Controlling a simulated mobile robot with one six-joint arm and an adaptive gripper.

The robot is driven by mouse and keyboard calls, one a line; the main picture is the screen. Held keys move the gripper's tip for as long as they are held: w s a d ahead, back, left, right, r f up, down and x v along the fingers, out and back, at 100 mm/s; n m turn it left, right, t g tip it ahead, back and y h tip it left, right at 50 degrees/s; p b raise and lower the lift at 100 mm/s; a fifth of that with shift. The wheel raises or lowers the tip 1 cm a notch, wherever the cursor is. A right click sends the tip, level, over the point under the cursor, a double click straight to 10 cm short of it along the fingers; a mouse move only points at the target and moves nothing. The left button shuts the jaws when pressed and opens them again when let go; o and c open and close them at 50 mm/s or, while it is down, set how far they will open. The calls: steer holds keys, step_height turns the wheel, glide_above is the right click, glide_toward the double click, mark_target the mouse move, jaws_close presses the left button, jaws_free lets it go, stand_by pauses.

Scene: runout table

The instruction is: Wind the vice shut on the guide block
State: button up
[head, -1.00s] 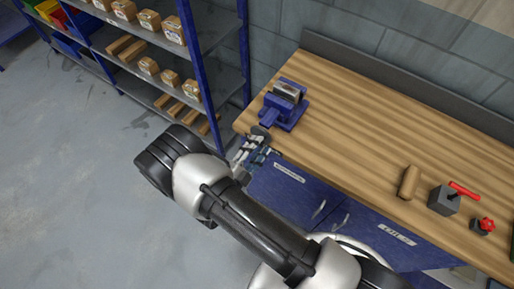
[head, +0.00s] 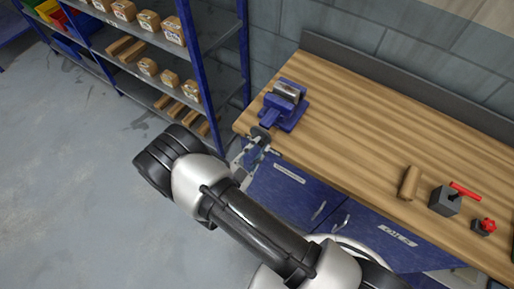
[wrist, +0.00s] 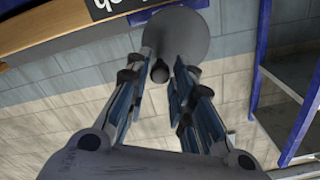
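The blue vice (head: 283,112) stands at the left end of the wooden bench. A grey metallic block (head: 287,90), apparently the guide block, sits at its jaws; whether the jaws touch it is too small to tell. The vice's round grey handwheel (head: 259,132) faces the bench's front edge and shows large in the wrist view (wrist: 188,32), with a small dark knob (wrist: 160,72) sticking out of it. My gripper (head: 260,146) is at the wheel. In the wrist view its fingers (wrist: 165,66) are apart, one each side of the knob, with visible gaps.
Blue shelving (head: 212,80) with boxes stands at the left. The bench middle is clear.

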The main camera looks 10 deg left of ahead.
jaws_close()
steer(key=shift+d+f+m+b, duration=0.1)
steer(key=shift+f+m+b, duration=0.2)
steer(key=shift+m, duration=0.6)
steer(key=shift+d+f+m+b, duration=0.1)
steer(key=shift+m+b, duration=0.25)
steer(key=shift+m, duration=0.55)
steer(key=shift+s+f+m+b, duration=0.1)
steer(key=shift+f+m+b, duration=0.4)
steer(key=shift+m, duration=0.5)
steer(key=shift+d+m, duration=0.1)
steer(key=shift+m, duration=0.6)
